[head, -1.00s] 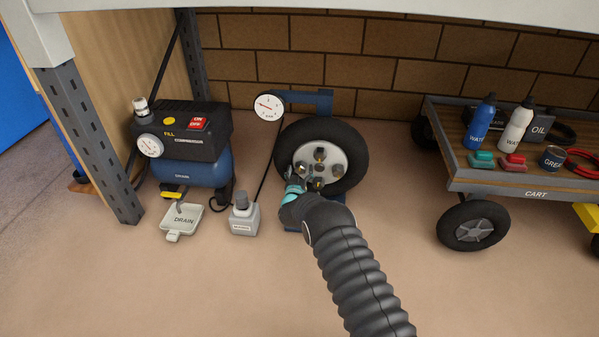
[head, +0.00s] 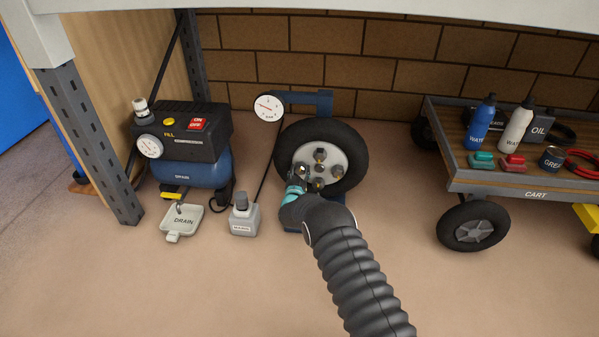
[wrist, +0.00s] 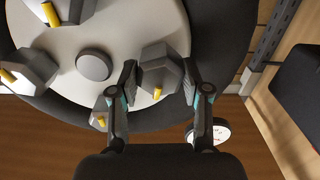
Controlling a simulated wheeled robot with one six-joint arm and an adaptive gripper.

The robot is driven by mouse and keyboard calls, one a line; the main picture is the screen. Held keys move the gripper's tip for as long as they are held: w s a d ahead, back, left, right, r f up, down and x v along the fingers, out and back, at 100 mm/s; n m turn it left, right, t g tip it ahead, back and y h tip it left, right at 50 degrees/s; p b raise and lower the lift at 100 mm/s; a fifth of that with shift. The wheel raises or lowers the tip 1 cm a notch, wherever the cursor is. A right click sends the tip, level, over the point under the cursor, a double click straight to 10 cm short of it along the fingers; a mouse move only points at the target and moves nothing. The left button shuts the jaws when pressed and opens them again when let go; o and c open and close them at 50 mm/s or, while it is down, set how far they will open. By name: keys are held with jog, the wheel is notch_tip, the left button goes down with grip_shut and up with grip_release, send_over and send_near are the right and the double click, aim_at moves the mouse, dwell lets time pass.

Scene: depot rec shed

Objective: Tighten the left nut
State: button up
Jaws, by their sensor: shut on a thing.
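The wheel, a black tyre (head: 350,150) with a pale disc (head: 329,150), stands upright against a blue stand. Dark nuts with yellow marks ring its round centre cap (wrist: 93,65). The left nut (wrist: 160,70) sits between the two fingers of my gripper (wrist: 158,85), which is shut on it. In the head view my gripper (head: 300,176) is at the left side of the disc and partly covers this nut. The top nut (head: 320,154), right nut (head: 337,171) and bottom nut (head: 318,184) show beside it.
A gauge (head: 268,108) is at the wheel's upper left. A loaded cart (head: 520,185) stands right. Floor between wheel and cart is clear.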

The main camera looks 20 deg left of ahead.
jog(key=m, duration=1.1)
jog(key=shift+m, duration=0.3)
jog(key=shift+d+f+m, duration=0.1)
jog(key=shift+m, duration=1.8)
jog(key=o, duration=1.1)
jog(key=shift+o, duration=0.2)
